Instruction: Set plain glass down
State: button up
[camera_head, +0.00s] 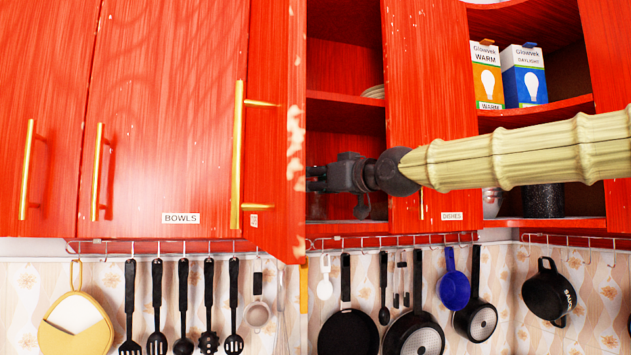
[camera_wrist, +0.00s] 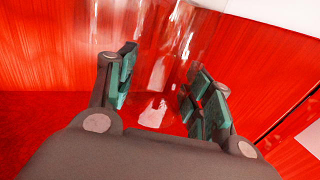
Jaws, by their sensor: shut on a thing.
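The plain glass (camera_wrist: 158,65) is clear and see-through, and it stands between the finger pads in the wrist view. My gripper (camera_wrist: 163,88) is shut on it, with a green pad on either side. In the head view my gripper (camera_head: 318,180) reaches into the lower compartment of the open red cabinet (camera_head: 345,121). Its fingertips are partly cut off by the open door edge. The glass is hard to make out in the head view, and I cannot tell whether its base touches the shelf.
An open red door (camera_head: 272,130) stands left of my gripper. A cabinet door (camera_head: 432,75) labelled DISHES is to the right. Pale plates (camera_head: 374,91) sit on the shelf above. Two bulb boxes (camera_head: 524,78) stand further right.

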jog(key=o, duration=1.3)
jog(key=shift+c, duration=0.2)
jog(key=b+v, duration=0.3)
jog(key=v, duration=0.9)
jog(key=shift+a, duration=0.1)
